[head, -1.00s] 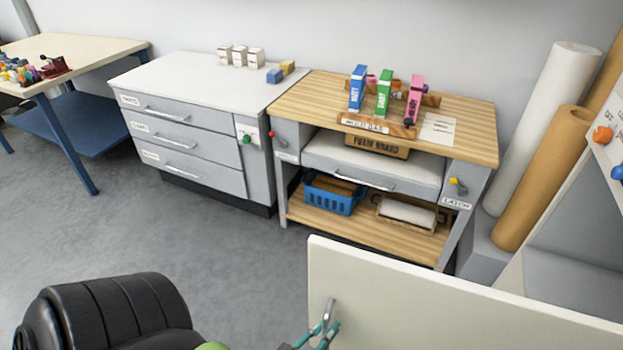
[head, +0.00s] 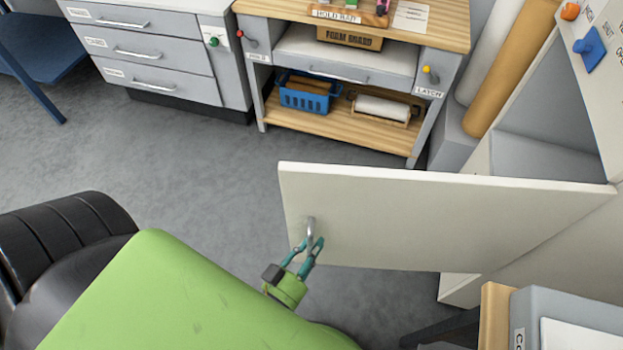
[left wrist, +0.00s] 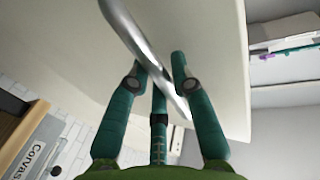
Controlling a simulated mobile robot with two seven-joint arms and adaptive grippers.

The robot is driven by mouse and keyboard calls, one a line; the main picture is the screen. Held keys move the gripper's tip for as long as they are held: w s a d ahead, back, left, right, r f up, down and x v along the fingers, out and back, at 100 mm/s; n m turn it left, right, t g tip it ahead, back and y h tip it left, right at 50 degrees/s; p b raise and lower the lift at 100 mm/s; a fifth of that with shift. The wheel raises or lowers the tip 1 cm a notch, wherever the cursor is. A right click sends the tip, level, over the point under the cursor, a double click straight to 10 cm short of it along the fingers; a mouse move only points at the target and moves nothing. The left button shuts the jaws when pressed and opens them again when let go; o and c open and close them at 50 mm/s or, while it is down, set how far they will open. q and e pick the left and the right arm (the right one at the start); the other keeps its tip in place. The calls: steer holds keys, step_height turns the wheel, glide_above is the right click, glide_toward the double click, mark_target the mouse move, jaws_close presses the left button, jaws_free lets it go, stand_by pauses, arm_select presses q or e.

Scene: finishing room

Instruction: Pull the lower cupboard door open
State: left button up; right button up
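The cupboard door (head: 420,215) is a cream panel standing swung out, well away from the white cupboard (head: 550,105) at the right. Its grey metal bar handle (head: 311,232) is near the free left edge. My left gripper (head: 308,249), with teal fingers, is at the handle. In the left wrist view the handle (left wrist: 125,28) runs between the fingers of the left gripper (left wrist: 160,66), which look closed around it. The door face (left wrist: 215,50) is just behind them. My right gripper is not in view.
A wooden workbench (head: 340,124) with a blue basket (head: 305,97) and paper rolls (head: 510,65) stand behind the door. A grey drawer unit (head: 160,50) is at the back left. Grey floor (head: 190,150) is clear left of the door. A grey box (head: 570,305) is at lower right.

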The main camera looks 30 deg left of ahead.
arm_select(q)
steer(key=shift+o, duration=0.9)
steer(key=s, duration=1.2)
steer(key=shift+a, duration=0.35)
step_height(320, 180, down, 24)
steer(key=s+m+g, duration=0.1)
steer(key=s+g, duration=0.2)
steer(key=g, duration=0.7)
steer(key=s+a+f+g+y, duration=0.1)
steer(key=s+a+f+g, duration=0.5)
steer(key=s+f+g, duration=0.1)
step_height(320, 180, down, 2)
steer(key=shift+s+a+f+m, duration=0.25)
steer(key=shift+s+m, duration=0.05)
steer(key=shift+s, duration=0.35)
